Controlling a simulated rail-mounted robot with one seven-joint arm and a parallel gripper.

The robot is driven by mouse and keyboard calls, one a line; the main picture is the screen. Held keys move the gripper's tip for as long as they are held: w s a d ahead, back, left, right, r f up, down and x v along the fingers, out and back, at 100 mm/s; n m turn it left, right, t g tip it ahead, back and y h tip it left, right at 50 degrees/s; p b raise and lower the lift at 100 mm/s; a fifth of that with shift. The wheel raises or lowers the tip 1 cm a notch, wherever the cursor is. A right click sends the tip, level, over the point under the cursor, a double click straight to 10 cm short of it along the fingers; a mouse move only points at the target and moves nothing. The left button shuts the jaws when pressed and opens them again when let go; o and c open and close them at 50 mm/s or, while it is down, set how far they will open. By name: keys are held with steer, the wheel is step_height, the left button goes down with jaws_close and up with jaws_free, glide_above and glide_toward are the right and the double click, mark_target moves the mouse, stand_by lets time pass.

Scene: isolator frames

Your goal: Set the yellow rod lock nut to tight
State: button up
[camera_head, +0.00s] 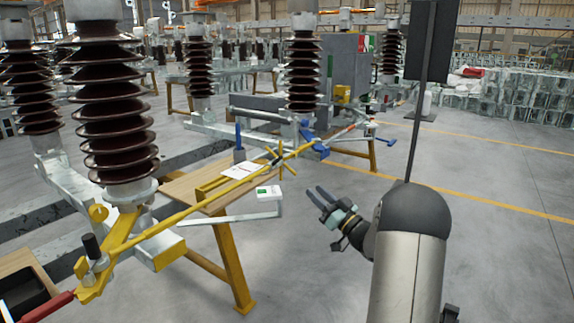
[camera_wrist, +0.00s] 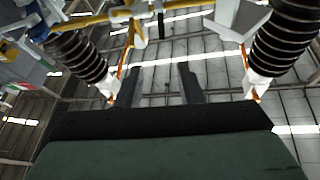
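The yellow rod (camera_head: 200,206) runs slantwise from the lower left to the blue fittings at the centre. A yellow spoked piece (camera_head: 288,158) with a small dark part beside it sits near its far end. It may be the lock nut, but it is too small to tell whether it is tight or loose. My gripper (camera_head: 314,190) is below and right of this piece, apart from it, in free air. In the wrist view my gripper (camera_wrist: 159,72) shows two dark fingers spread apart with nothing between them. Yellow parts (camera_wrist: 125,14) cross the top of that view.
A wooden-topped bench (camera_head: 185,188) with yellow legs stands under the rod, with a white paper (camera_head: 242,171). A white box with a green mark (camera_head: 268,192) is near my gripper. Brown ribbed insulators (camera_head: 110,110) rise at left.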

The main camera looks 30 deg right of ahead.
mark_target(280, 158)
steer(key=x, duration=0.8)
steer(key=b+x, duration=0.1)
steer(key=x, duration=0.8)
steer(key=shift+a+r, duration=0.15)
steer(key=shift+a, duration=0.1)
steer(key=shift+c, duration=0.2)
jaws_close()
